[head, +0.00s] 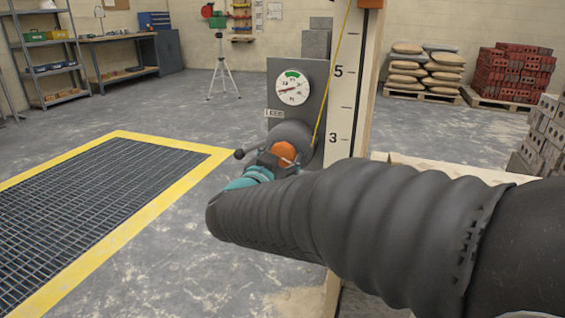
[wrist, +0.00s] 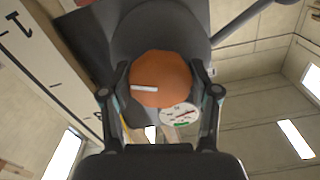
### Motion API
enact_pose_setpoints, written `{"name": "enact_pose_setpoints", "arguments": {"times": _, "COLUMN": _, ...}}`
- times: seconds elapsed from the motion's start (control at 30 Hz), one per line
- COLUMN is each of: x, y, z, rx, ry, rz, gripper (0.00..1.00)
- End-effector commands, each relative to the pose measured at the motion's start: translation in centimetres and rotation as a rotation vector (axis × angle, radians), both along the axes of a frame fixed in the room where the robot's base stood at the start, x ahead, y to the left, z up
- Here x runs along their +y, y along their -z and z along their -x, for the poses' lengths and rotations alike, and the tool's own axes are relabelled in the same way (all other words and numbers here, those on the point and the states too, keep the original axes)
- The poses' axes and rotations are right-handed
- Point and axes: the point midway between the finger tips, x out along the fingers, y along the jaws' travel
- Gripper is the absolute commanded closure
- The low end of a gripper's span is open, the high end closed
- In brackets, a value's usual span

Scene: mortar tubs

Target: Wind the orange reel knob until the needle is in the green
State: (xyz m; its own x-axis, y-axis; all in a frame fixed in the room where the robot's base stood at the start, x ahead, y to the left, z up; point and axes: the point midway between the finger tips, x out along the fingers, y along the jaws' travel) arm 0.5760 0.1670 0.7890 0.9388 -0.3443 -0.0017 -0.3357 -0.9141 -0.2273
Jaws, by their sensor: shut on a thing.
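The orange reel knob (head: 285,150) sits on the front of a dark grey reel drum (head: 300,133). My gripper (head: 277,163) has its fingers on either side of the knob. In the wrist view the knob (wrist: 160,68) fills the space between the fingers of my gripper (wrist: 161,88), and a white mark shows on its face. A round white gauge (head: 293,88) is on the grey panel (head: 314,75) above the reel. Its green band is at the top; its thin red needle lies nearly level, pointing left, outside the green. The gauge (wrist: 180,114) also shows in the wrist view.
A crank-like dark arm with a ball end (head: 239,154) sticks out left of the knob. A yellow cord (head: 334,65) runs up from the reel beside a numbered post (head: 346,105). A yellow-edged floor grate (head: 95,200) lies left. Brick stacks (head: 513,75) stand at right.

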Motion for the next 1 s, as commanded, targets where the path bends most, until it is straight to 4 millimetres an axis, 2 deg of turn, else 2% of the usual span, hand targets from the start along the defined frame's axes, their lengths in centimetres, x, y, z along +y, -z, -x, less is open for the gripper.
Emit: {"name": "enact_pose_setpoints", "arguments": {"times": 1.0, "x": 0.04, "y": 0.14, "z": -0.02, "rx": -0.331, "ry": 0.0, "rz": -0.911, "gripper": 0.74}}
